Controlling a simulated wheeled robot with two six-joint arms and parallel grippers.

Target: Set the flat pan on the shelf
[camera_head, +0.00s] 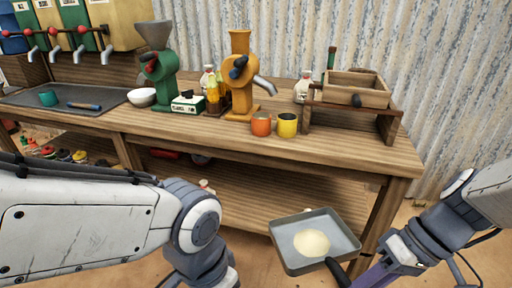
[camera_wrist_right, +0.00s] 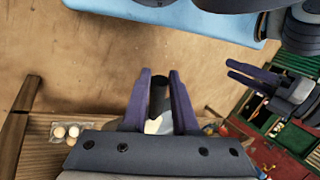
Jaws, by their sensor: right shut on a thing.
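The flat pan (camera_head: 291,263) is a square grey tray with a dark handle (camera_head: 338,272) and a pale round patch inside. It is held low in front of the bench, roughly level, overlapping the right end of the wooden lower shelf (camera_head: 240,200) in the picture. Whether it touches the shelf cannot be told. My right gripper (camera_head: 362,277) is shut on the handle, which also shows between its fingers in the right wrist view (camera_wrist_right: 160,92). My left gripper (camera_wrist_right: 240,72) shows in the right wrist view, fingers apart and empty; its fingers are outside the head view.
A bench leg (camera_head: 375,225) stands beside the pan. Middle shelf space looks clear.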

